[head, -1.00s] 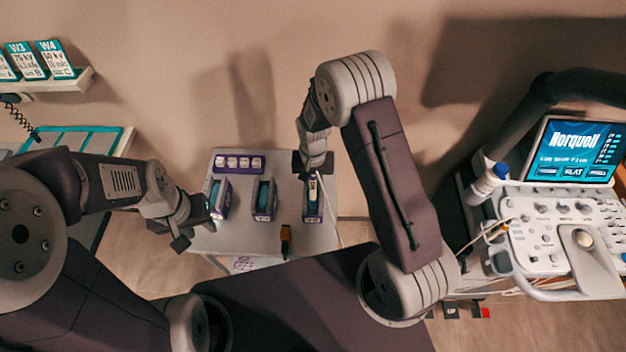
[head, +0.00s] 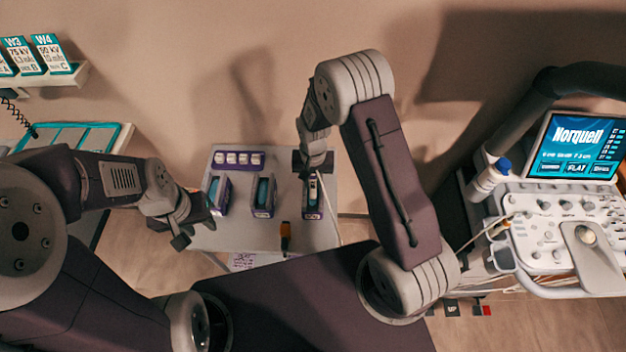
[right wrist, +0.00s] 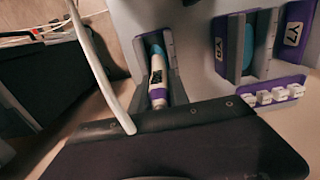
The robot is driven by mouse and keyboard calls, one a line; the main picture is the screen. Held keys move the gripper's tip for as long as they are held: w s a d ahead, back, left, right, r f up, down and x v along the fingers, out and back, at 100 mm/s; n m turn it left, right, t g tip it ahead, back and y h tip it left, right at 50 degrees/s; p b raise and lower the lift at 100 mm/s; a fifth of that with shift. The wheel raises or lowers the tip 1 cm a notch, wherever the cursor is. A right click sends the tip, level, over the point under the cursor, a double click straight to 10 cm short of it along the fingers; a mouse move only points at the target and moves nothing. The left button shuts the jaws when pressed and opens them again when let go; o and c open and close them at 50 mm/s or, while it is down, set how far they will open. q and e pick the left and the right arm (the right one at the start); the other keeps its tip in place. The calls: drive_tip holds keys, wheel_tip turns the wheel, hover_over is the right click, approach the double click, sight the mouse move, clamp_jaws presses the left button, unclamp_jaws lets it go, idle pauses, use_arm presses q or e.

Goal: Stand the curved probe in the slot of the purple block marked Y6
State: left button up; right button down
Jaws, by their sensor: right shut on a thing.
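Three purple blocks stand on the small grey table: a left one (head: 217,195), a middle one (head: 263,197) and a right one (head: 312,211). In the right wrist view the far right block reads Y7 (right wrist: 292,35); the middle block's label (right wrist: 221,48) is not clear. The white curved probe (right wrist: 157,80), with a purple band, stands in the slot area of the right block; that block's label is not readable. My right gripper (head: 313,170) is shut on the probe, directly above this block. My left gripper (head: 190,225) looks open and empty, near the table's left edge.
A strip of small white labelled pieces (head: 238,159) lies at the table's back left. An orange and black item (head: 285,236) is at the front edge. A white cable (right wrist: 92,60) runs past my right gripper. The ultrasound console (head: 565,230) stands at the right.

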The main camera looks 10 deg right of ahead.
drive_tip(key=shift+f, duration=0.2)
drive_tip(key=c, duration=1.2)
unclamp_jaws()
drive_tip(key=shift+o, duration=0.2)
wheel_tip(320, 180, up, 9)
drive_tip(key=shift+r+b, duration=0.1)
drive_tip(key=shift+b, duration=0.35)
